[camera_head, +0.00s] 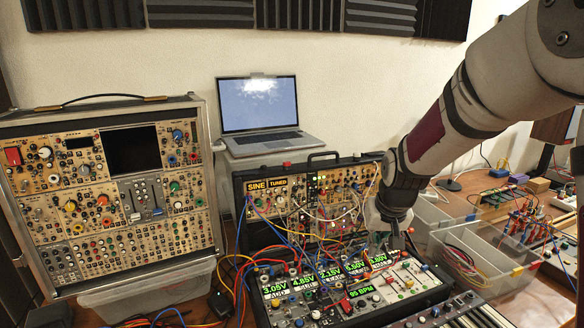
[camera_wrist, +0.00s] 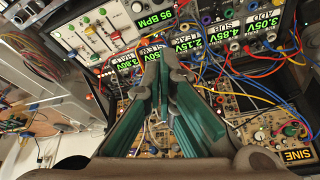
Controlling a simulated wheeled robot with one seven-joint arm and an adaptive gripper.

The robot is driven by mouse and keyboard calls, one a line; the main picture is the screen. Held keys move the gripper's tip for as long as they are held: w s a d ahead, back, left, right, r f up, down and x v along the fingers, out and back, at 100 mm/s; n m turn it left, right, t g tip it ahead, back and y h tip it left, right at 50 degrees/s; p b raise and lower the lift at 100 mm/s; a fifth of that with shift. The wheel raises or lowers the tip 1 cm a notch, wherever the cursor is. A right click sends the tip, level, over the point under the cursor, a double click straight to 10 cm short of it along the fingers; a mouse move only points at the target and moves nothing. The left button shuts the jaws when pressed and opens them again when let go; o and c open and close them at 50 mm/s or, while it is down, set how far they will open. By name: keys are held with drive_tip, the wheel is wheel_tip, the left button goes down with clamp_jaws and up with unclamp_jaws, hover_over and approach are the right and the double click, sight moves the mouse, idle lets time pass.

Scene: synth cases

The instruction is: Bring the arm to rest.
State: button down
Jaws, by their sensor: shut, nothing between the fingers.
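My arm (camera_head: 450,125) reaches in from the upper right in the head view. My gripper (camera_head: 394,238) points down over the near synth case (camera_head: 385,295), close to its back edge. In the wrist view the fingers (camera_wrist: 158,62) are together with nothing held. The near case has green voltage displays and a "95 BPM" display (camera_head: 363,292). Behind it stands a case marked "SINE TUNED" (camera_head: 330,185), with many patch cables (camera_head: 300,222) in front of it. I cannot tell whether the fingertips touch any cable or panel.
A large synth case (camera_head: 110,180) stands at left on a clear bin (camera_head: 160,292). An open laptop (camera_head: 262,115) sits at the back. Clear bins (camera_head: 440,265) lie right of my gripper, and a keyboard (camera_head: 470,315) is at the front. The space above the cases is open.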

drive_tip(key=s+a+r, duration=0.1)
drive_tip(key=s+r, duration=1)
drive_tip(key=s, duration=2)
drive_tip(key=shift+a+r+n+t, duration=0.15)
drive_tip(key=shift+r+n+t, duration=0.15)
drive_tip(key=shift+r+n, duration=0.15)
drive_tip(key=shift+w, duration=0.1)
